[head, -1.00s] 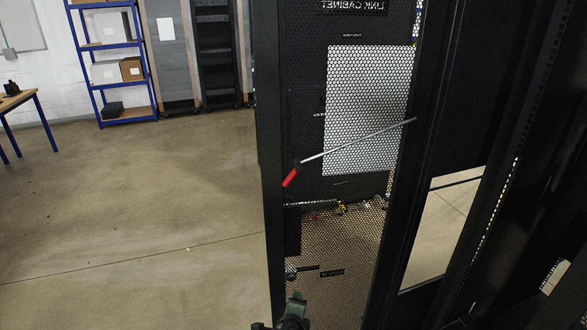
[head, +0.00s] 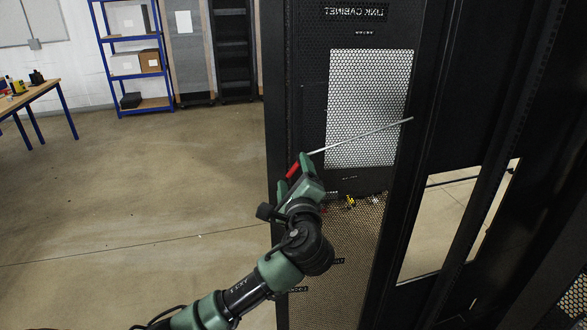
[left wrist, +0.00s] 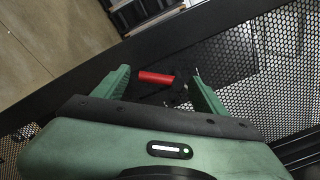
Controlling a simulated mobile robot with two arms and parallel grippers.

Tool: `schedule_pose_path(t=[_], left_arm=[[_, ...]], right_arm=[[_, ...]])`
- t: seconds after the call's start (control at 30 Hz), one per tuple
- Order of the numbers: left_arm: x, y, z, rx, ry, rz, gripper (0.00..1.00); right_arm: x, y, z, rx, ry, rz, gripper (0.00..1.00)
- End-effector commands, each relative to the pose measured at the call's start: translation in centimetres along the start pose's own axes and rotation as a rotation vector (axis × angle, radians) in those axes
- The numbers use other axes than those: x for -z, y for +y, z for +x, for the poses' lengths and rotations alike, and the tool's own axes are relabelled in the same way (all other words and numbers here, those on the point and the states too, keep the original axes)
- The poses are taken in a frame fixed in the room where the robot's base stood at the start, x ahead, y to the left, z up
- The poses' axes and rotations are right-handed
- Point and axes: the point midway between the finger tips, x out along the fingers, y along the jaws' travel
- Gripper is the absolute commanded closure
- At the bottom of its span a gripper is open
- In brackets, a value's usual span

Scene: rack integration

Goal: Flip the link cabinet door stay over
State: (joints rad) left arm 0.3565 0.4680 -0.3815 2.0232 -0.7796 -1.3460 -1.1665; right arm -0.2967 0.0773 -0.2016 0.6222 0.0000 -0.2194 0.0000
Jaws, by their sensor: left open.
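The door stay (head: 362,135) is a thin metal rod with a red grip (head: 292,171) at its lower left end. It slants across the perforated link cabinet door (head: 312,120), its far end at the frame on the right. My left gripper (head: 293,168) is open at the red end, its green fingers on either side of it in the head view. In the left wrist view the red grip (left wrist: 156,78) lies between the two open fingers, with a visible gap to the right finger. I cannot tell whether either finger touches it. My right gripper is not in view.
The dark cabinet frame (head: 430,150) stands close on the right, with an opening showing floor behind it. Open concrete floor (head: 130,200) lies to the left. A blue shelf (head: 131,50) and a wooden table (head: 30,95) stand farther back.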

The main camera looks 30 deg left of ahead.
Motion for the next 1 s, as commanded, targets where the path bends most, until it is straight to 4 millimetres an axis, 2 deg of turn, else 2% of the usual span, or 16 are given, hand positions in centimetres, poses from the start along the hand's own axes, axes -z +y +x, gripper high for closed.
schedule_pose_path(t=[0.13, 0.4, 0.43, 0.6, 0.63, 1.0], left_arm=[[-0.02, 0.03, 1.19, -0.002, 0.001, 0.000, 0.28], [0.07, 0.08, 1.40, -0.001, 0.002, -0.001, 0.28], [0.07, 0.08, 1.40, -0.001, 0.002, -0.001, 0.31], [0.09, 0.17, 1.39, -0.003, 0.002, -0.001, 0.78], [0.11, 0.20, 1.39, -0.004, 0.002, 0.000, 0.82], [0.55, 0.61, 1.35, -0.010, 0.006, -0.054, 0.82]], right_arm=[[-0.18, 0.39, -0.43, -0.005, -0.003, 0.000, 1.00], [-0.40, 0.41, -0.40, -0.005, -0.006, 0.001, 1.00], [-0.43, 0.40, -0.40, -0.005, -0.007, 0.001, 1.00], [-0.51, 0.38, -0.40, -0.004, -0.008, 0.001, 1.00], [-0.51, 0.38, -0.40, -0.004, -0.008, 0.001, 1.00], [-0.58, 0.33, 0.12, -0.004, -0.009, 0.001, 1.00]])
